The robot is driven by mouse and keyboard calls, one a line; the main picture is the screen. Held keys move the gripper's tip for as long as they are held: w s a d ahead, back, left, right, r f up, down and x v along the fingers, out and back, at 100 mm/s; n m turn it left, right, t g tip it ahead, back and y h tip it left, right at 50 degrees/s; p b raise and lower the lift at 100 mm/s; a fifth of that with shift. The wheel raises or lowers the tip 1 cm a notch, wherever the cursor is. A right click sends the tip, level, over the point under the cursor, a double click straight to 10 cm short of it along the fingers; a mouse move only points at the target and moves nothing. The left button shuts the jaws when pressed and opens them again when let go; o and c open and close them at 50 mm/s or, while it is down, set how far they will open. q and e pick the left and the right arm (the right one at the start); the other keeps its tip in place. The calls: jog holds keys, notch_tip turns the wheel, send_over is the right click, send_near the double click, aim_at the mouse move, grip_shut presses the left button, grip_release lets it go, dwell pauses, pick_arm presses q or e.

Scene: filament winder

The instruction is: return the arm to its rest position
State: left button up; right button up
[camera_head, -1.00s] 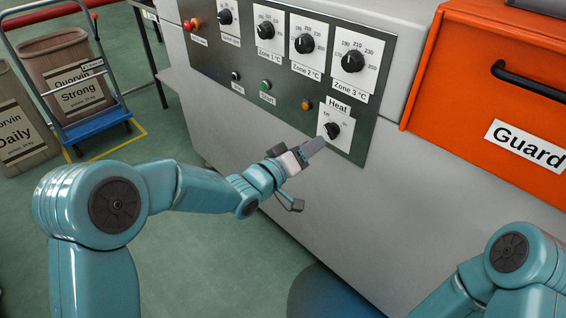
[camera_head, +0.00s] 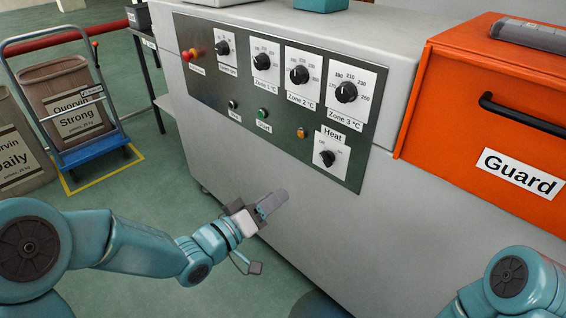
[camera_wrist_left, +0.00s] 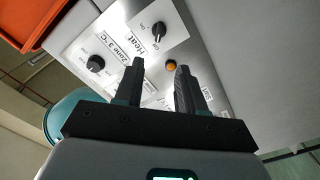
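My left gripper (camera_head: 270,204) is in front of the machine's grey front, below and left of the Heat knob (camera_head: 327,158), and apart from it. In the left wrist view the two dark fingers of my left gripper (camera_wrist_left: 158,85) stand apart with nothing between them. The control panel (camera_head: 285,125) lies beyond them, with the Heat knob (camera_wrist_left: 158,29) and an orange lamp (camera_wrist_left: 171,66) showing. My right arm (camera_head: 510,285) shows at the lower right of the head view; its gripper is out of frame.
An orange guard box (camera_head: 460,130) with a black handle (camera_head: 520,115) is at the right. A blue trolley (camera_head: 95,152) with a sack labelled Quorvin Strong (camera_head: 75,105) stands at the left. Green floor (camera_head: 150,195) is clear between trolley and machine.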

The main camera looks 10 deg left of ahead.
pick_arm(q)
jog(key=s+a+f+n+g+y, duration=0.1)
jog(key=s+f+n+g+y, duration=0.2)
jog(key=f, duration=0.9)
jog(key=s+f+n+g+y, duration=0.1)
jog(key=s+f+g, duration=0.3)
jog(key=f, duration=0.8)
jog(key=s+a+f+m+g+y, duration=0.15)
jog(key=s+f+g, duration=0.3)
jog(key=s, duration=0.45)
jog(key=s+f+m+g+y, duration=0.1)
jog(key=s+f+m+g, duration=0.15)
jog(key=s+f, duration=0.5)
notch_tip(320, 180, up, 24)
jog(key=s+p, duration=0.1)
jog(key=p, duration=2.1)
jog(key=shift+s+d+p, duration=0.15)
jog(key=shift+s+p, duration=0.15)
jog(key=shift+s, duration=0.05)
jog(key=shift+d, duration=0.2)
